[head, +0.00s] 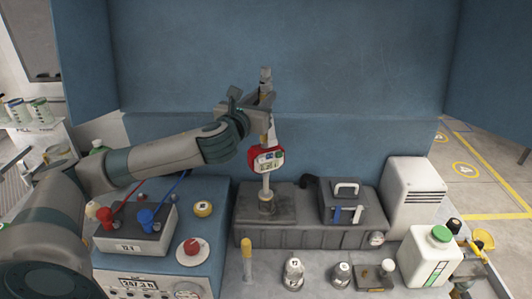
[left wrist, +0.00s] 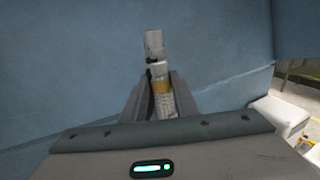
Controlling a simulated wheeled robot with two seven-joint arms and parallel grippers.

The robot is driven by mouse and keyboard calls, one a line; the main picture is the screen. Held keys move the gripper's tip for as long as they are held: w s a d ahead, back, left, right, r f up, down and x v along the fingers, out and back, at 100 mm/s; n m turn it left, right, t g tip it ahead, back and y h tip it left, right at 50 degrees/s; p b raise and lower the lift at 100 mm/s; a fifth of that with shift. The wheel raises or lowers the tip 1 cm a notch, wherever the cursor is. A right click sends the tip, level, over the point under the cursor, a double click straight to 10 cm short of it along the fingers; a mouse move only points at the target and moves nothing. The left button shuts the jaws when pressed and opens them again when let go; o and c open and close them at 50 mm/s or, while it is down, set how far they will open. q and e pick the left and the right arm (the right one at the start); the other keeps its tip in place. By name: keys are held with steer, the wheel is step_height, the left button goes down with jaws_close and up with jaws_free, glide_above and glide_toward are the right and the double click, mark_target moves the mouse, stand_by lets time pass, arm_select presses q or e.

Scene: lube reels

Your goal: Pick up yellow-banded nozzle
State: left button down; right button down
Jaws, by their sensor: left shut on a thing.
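My left gripper (head: 262,98) is raised in front of the blue back panel and is shut on the grey yellow-banded nozzle (head: 266,78). In the left wrist view the nozzle (left wrist: 154,48) stands up between the two fingers (left wrist: 160,95), with its yellow band low between them. A red meter body (head: 266,159) with a small display shows just below the gripper, above a socket (head: 267,204) on the dark box. A grey stem runs from the meter down toward the socket. I cannot tell whether the stem still sits in it. My right gripper is not in view.
A blue control box (head: 201,232) with a red knob and coloured levers stands at left. A dark box (head: 305,236) carries a handled unit (head: 347,200). Small bottles and a white jug (head: 430,255) crowd the front right.

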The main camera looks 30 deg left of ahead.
arm_select(q)
steer(key=shift+r, duration=0.2)
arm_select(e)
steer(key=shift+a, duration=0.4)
